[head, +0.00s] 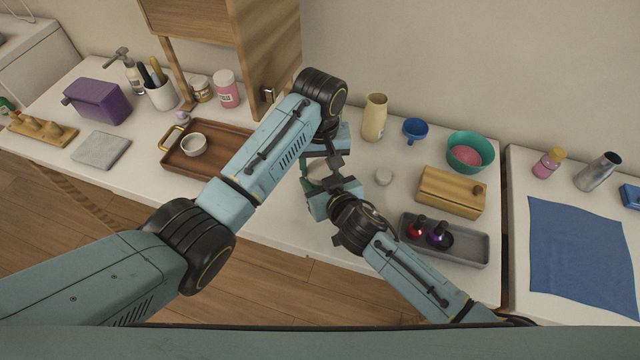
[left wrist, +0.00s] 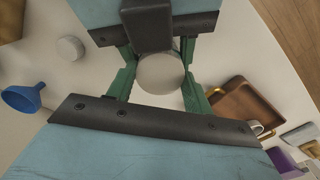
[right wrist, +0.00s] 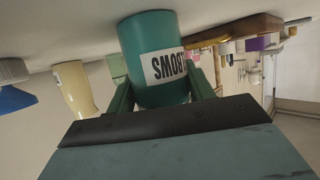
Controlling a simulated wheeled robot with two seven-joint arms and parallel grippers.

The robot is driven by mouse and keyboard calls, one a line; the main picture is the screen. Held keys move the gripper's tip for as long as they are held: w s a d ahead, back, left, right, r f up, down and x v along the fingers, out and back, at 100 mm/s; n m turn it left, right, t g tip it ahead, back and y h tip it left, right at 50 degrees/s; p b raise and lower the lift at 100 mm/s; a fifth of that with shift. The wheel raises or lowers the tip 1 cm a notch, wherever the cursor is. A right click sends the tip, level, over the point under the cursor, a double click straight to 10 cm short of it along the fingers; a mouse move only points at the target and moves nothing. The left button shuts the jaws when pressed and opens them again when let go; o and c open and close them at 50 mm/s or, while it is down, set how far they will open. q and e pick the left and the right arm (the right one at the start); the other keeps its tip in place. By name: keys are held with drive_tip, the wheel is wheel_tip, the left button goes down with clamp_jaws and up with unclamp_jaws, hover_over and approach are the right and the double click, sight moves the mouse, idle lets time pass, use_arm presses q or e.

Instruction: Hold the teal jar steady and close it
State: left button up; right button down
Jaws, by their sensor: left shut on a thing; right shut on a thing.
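The teal jar (right wrist: 158,58) with a white label stands on the counter, seen upside down in the right wrist view. My right gripper (head: 326,190) is shut on its sides. A pale round lid (left wrist: 161,73) lies between the green fingers of my left gripper (left wrist: 158,82), which is shut on it from above. My left gripper (head: 325,158) is directly over the right one in the head view, and the two hide most of the jar there. I cannot tell whether the lid is seated on the jar's rim.
A white disc (head: 384,176) lies to the right of the grippers. Beyond it are a wooden box (head: 450,195) and a grey tray (head: 470,251) with two small bottles. A cream vase (head: 374,118) stands behind, and a brown tray (head: 198,164) lies to the left.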

use_arm(q)
drive_tip(key=m, duration=0.3)
drive_tip(key=o, duration=1)
drive_tip(key=shift+o, duration=0.4)
drive_tip(key=shift+s+d, duration=0.1)
use_arm(e)
drive_tip(key=shift+a, duration=0.1)
use_arm(q)
drive_tip(key=shift+r, duration=2.25)
